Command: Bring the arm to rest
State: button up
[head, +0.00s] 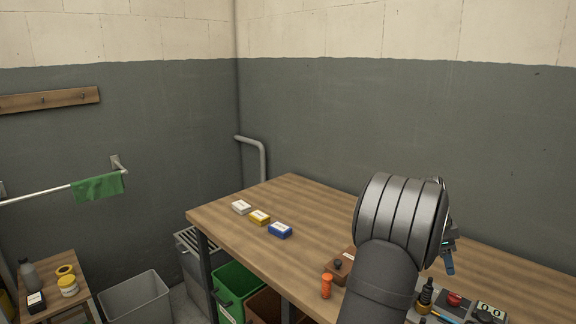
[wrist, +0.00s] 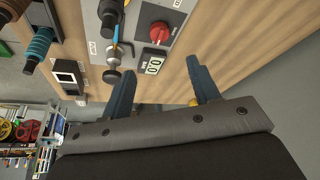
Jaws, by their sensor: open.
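My gripper (head: 449,262) shows in the head view at the right, partly hidden behind my arm, above the wooden workbench (head: 305,205). In the wrist view the two blue fingers of my gripper (wrist: 163,78) stand apart with nothing seen between them. The fingers look clear of the grey control panel (wrist: 182,15), which has a red knob (wrist: 159,32) and a small display (wrist: 153,66). I cannot tell the exact height above the bench.
White (head: 241,207), yellow (head: 260,217) and blue (head: 280,230) boxes lie on the bench's left part. An orange cylinder (head: 326,286) stands near its front edge. A green bin (head: 236,288) and a grey bin (head: 135,298) stand below.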

aim_at(456, 296)
jog(key=x, duration=1.3)
jog(key=shift+d+f, duration=0.15)
jog(key=shift+f, duration=0.2)
jog(key=shift+s+r+n+t, duration=0.2)
jog(key=shift+n+t, duration=0.1)
jog(key=shift+n, duration=0.5)
jog(key=n+t, duration=0.1)
jog(key=n, duration=0.2)
jog(key=n+t, duration=0.1)
jog(key=n, duration=0.3)
jog(key=shift+s+t, duration=0.1)
jog(key=shift+t, duration=0.3)
jog(key=shift+s+n+t+y, duration=0.1)
jog(key=shift+n+t+y, duration=0.3)
jog(key=shift+n, duration=0.75)
jog(key=shift+n+t+y, duration=0.2)
jog(key=shift+n+y, duration=0.3)
jog(key=shift+n, duration=0.65)
jog(key=shift+d+n+t+y, duration=0.15)
jog(key=shift+n+y, duration=0.15)
jog(key=shift+n, duration=0.6)
jog(key=shift+n+t+y, duration=0.15)
jog(key=shift+n+y, duration=0.15)
jog(key=shift+n, duration=0.6)
